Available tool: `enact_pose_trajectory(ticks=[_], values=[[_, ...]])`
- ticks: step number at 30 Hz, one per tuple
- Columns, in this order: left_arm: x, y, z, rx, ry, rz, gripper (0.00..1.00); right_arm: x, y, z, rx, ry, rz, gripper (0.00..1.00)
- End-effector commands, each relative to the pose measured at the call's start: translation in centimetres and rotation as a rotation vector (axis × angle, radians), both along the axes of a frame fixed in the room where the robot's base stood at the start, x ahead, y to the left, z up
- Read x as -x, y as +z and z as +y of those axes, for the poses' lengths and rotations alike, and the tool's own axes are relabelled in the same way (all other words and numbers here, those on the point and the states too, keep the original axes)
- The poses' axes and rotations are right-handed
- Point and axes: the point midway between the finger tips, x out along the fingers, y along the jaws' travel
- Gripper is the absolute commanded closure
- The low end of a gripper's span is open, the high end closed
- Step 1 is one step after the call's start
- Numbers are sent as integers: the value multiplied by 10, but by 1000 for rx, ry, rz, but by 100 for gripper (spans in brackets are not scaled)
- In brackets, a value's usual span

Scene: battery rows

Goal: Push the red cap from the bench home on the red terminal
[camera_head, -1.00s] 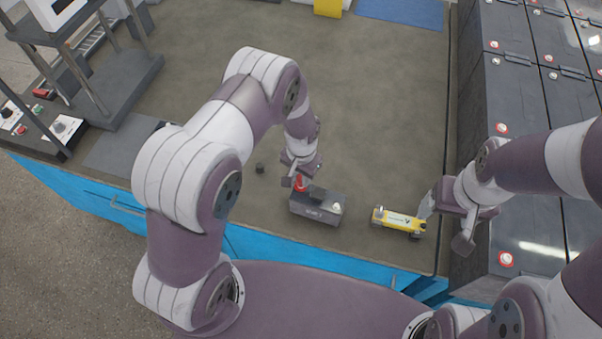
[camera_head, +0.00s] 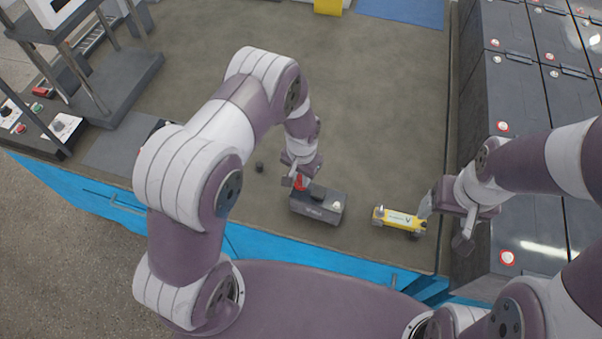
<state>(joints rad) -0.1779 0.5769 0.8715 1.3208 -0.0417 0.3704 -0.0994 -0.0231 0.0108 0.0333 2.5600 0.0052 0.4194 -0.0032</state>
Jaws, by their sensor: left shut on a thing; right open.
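A dark grey battery (camera_head: 317,209) stands on the bench near its front edge, with a pale terminal (camera_head: 339,196) at its right end. The red cap (camera_head: 301,183) is at the battery's left end, in the jaws of my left gripper (camera_head: 298,180), which is shut on it. The red terminal under the cap is hidden, and I cannot tell how far down the cap sits. My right gripper (camera_head: 443,219) is open, beside the right end of a yellow tool (camera_head: 399,219) lying on the bench; I cannot tell whether they touch.
A small dark cap (camera_head: 259,168) lies on the bench left of the battery. Rows of dark batteries (camera_head: 520,110) stand along the right. A grey rack (camera_head: 125,90) is at the left. The bench's middle (camera_head: 385,110) is clear.

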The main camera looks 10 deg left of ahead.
Motion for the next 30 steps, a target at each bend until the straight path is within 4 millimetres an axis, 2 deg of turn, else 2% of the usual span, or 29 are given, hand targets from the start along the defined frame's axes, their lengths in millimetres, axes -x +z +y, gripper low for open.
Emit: enact_pose_trajectory(ticks=[30], values=[[0,-9,0,0,0,1,100,0,-7,0,0,0,0,23]])
